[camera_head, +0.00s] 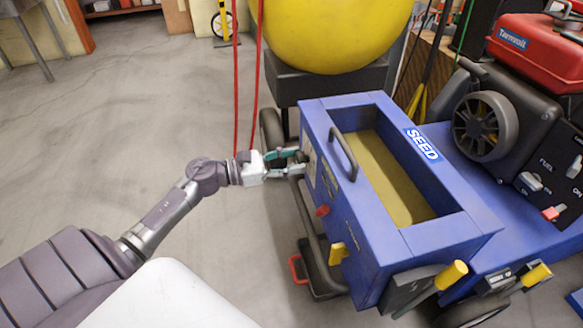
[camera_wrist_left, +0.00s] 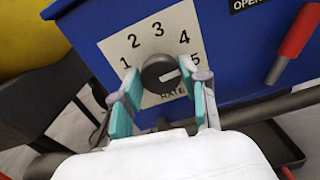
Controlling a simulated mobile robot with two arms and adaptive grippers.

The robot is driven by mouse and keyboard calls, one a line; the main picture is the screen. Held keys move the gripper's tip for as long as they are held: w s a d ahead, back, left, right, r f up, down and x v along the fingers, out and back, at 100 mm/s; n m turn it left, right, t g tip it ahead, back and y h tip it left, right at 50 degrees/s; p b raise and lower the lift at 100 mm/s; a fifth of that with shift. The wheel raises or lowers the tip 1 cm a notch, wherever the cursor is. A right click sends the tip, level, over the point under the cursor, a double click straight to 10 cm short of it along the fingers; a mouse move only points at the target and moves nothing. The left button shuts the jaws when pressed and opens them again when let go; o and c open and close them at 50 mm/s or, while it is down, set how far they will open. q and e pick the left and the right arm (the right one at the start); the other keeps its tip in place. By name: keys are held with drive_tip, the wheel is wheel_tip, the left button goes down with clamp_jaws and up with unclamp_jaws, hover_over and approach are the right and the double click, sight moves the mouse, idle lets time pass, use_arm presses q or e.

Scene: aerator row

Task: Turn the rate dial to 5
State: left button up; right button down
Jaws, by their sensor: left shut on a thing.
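The rate dial (camera_wrist_left: 160,72) is a dark round knob on a white plate (camera_wrist_left: 146,45) marked 1 to 5, with "RATE" below, on the blue seed box. Its pale pointer line aims right and slightly up, roughly toward the 5. My left gripper (camera_head: 296,163) is at the left side of the seed box (camera_head: 440,232) in the head view. In the left wrist view its teal-padded fingers (camera_wrist_left: 160,78) are shut on the dial, one on each side. In the head view the dial face is not readable. My right gripper is not in view.
A black handle (camera_head: 344,157) stands up on the box's near-left rim. A red knob (camera_head: 322,210) and a yellow lever (camera_head: 338,252) stick out nearby. The red-and-black engine (camera_head: 500,110) is at the right; a yellow tank (camera_head: 330,30) stands behind. Left floor is clear.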

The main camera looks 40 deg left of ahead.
use_arm(q)
drive_tip(key=shift+f+m+b, duration=0.1)
drive_tip(key=shift+m+b, duration=1.05)
drive_tip(key=shift+m, duration=0.15)
drive_tip(key=o, duration=1.2)
drive_tip(key=shift+c, duration=0.2)
drive_tip(key=shift+s, duration=0.1)
drive_tip(key=v, duration=1.2)
